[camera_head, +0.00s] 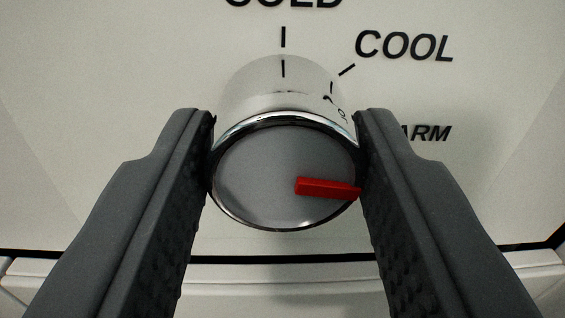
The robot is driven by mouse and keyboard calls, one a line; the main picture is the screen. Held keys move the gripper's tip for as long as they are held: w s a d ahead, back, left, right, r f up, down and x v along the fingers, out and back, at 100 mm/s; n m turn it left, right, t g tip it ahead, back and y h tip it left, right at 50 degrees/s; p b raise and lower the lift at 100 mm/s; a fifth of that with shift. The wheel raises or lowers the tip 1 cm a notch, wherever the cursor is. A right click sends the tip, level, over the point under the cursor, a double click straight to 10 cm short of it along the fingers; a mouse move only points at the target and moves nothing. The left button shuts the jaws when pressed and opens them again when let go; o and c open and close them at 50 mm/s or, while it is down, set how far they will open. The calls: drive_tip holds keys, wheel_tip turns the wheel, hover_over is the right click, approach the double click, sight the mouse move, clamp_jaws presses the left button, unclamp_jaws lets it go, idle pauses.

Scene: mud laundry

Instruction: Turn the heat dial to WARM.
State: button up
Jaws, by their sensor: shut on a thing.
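The heat dial (262,180) is a round silver knob with a chrome rim, standing out from a white panel. Its red pointer (328,188) points right and very slightly down in the picture. The WARM label (430,132) is at the right, with its first letter hidden behind the right finger. The COOL label (404,47) is above it, and the COLD label (284,4) is cut off at the top edge. My gripper (284,165) is shut on the dial, with one dark finger on each side of its rim. Any mark by WARM is hidden.
Black tick marks (283,37) stand near COLD and COOL.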

drive_tip(key=o, duration=1)
drive_tip(key=shift+c, duration=0.2)
drive_tip(key=shift+s, duration=0.15)
drive_tip(key=s+p, duration=0.1)
drive_tip(key=s, duration=1.2)
drive_tip(key=shift+s+a+f, duration=0.15)
drive_tip(key=shift+s+a, duration=0.1)
drive_tip(key=shift+a, duration=0.2)
drive_tip(key=w+d+r+g+y, duration=0.1)
drive_tip(key=w+d+r+y, duration=0.15)
drive_tip(key=r, duration=1.65)
drive_tip(key=w+d+r+g+y, duration=0.1)
drive_tip(key=w+d+r+y, duration=0.2)
drive_tip(key=r, duration=1.7)
drive_tip(key=s+d+r+h, duration=0.1)
drive_tip(key=s+d+r, duration=0.35)
drive_tip(key=r, duration=0.35)
drive_tip(key=s+d+r, duration=0.4)
drive_tip(key=d+r, duration=0.1)
drive_tip(key=r, duration=0.3)
drive_tip(key=s+d+r+h, duration=0.1)
drive_tip(key=s+d+r, duration=0.4)
drive_tip(key=s, duration=0.4)
drive_tip(key=s+d+r+h, duration=0.2)
drive_tip(key=s+d+r, duration=0.3)
drive_tip(key=s, duration=0.4)
drive_tip(key=shift+s+r+g, duration=0.4)
drive_tip(key=shift+r, duration=0.2)
